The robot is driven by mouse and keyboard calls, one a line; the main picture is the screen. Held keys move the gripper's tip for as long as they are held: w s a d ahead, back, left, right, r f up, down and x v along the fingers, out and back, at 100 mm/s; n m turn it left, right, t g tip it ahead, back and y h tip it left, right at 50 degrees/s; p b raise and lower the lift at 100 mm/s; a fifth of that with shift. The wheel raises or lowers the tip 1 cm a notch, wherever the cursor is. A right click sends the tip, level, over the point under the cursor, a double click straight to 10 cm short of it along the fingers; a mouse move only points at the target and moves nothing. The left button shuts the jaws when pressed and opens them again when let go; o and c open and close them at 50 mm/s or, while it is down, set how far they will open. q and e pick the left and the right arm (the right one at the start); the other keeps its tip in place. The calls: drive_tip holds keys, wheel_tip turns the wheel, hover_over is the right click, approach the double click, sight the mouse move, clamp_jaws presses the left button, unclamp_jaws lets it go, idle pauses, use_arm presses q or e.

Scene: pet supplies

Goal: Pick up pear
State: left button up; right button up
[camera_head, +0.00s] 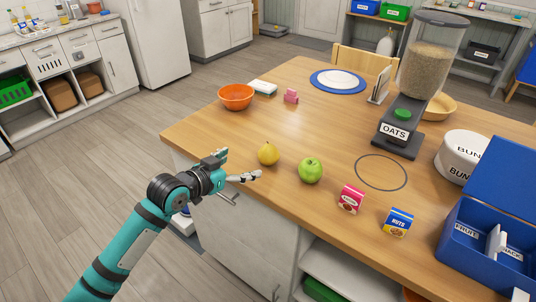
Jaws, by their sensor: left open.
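The yellow pear (268,154) stands near the front left edge of the wooden table (320,125). My left gripper (240,165) is open and empty just left of the pear, at the table's edge, with its fingers pointing right toward it. From this view I cannot tell whether the lower finger touches the table. The pear is fully visible and apart from the fingers. My right gripper is not in view.
A green apple (310,170) sits close to the right of the pear. A pink box (351,199) and a blue nuts box (398,222) stand farther right. An orange bowl (236,97) is behind. An oats dispenser (404,115) and blue divided box (446,245) stand right.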

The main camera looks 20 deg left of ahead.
sight(262, 158)
use_arm(q)
drive_tip(key=x, duration=0.7)
drive_tip(key=shift+p, duration=0.35)
drive_tip(key=shift+x, duration=0.85)
drive_tip(key=p+x, duration=0.1)
drive_tip(key=x, duration=0.3)
drive_tip(key=shift+d+f, duration=0.2)
drive_tip(key=shift+d, duration=0.05)
drive_tip(key=shift+w+f, duration=0.1)
drive_tip(key=shift+w, duration=0.05)
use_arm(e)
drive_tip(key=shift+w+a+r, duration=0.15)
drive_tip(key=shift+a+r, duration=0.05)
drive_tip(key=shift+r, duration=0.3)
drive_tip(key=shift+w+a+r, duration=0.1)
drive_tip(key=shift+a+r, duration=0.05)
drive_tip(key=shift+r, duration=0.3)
use_arm(q)
drive_tip(key=shift+c, duration=0.4)
drive_tip(key=c, duration=1.3)
